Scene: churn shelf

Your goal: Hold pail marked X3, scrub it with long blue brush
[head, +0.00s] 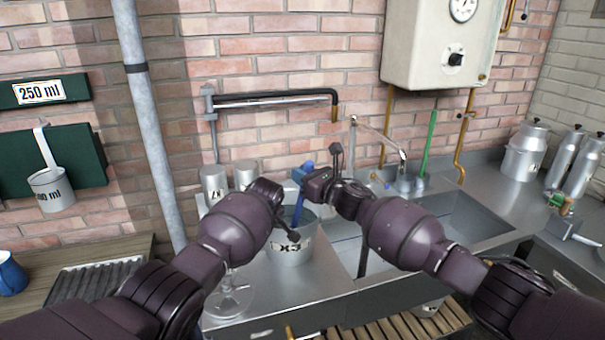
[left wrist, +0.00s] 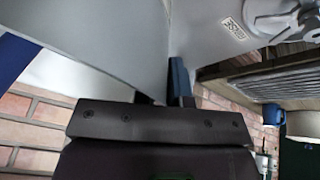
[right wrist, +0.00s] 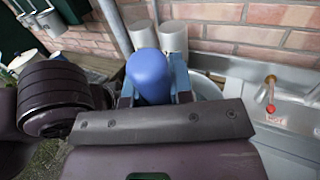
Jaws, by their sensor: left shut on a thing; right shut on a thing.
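The grey metal pail marked X3 (head: 291,252) stands upright on the steel counter left of the sink. My left gripper (head: 288,224) is at its near rim and shut on it. In the left wrist view the pail's grey wall (left wrist: 100,25) fills the upper part, close to the fingers (left wrist: 165,88). My right gripper (head: 307,183) is above the pail, shut on the long blue brush (head: 298,206), which slants down into the pail. The brush's rounded blue end (right wrist: 150,76) sits between the fingers in the right wrist view. The brush's lower end is hidden.
Two pale cylindrical containers (head: 214,182) stand behind the pail. The sink basin (head: 460,220) and a tap (head: 400,165) lie to the right. A green rod (head: 430,135) stands behind the sink. A churn (head: 525,150) is at far right.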

